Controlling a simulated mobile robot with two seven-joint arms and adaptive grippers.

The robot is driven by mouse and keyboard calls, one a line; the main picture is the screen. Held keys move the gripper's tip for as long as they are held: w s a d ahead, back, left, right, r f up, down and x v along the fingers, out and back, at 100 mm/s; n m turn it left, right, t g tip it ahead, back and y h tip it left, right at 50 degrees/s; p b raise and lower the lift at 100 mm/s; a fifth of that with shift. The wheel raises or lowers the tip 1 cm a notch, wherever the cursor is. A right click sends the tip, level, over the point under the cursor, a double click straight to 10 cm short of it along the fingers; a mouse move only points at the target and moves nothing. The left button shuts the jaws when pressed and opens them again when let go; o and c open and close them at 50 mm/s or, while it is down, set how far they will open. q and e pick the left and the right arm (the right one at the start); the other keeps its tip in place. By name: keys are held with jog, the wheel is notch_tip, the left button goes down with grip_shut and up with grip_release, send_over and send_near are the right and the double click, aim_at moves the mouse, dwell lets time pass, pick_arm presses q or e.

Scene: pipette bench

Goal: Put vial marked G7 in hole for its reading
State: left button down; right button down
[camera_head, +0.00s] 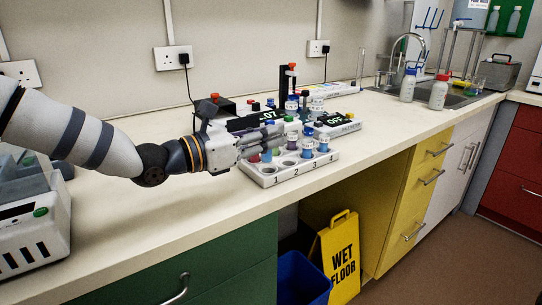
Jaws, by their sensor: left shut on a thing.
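A blue vial (308,148) and another blue-labelled vial (323,144) stand upright at the rack's right side. Dark holes show near the front marks. No G7 mark is readable at this size. A dark display (184,114) behind the gripper reads what looks like 07. My right gripper is not in view.
A device with an OFF display (336,121) and several capped vials (304,97) stand close behind the rack. A white instrument (35,225) is at the left. Bottles (439,92) stand by the sink. The front counter strip (170,215) is clear.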

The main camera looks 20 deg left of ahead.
aim_at(268, 152)
pick_arm(q)
jog(key=shift+w+f, duration=0.3)
jog(key=shift+f, duration=0.05)
jog(key=shift+w+f+b, duration=0.15)
jog(key=shift+f+b, duration=0.15)
jog(key=shift+f, duration=1.2)
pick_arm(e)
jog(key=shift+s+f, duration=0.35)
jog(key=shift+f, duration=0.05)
pick_arm(q)
jog(key=shift+f, duration=0.4)
jog(key=c, duration=1.5)
grip_release()
jog(key=shift+r, duration=0.1)
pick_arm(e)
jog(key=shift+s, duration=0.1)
pick_arm(q)
jog(key=shift+o, duration=0.2)
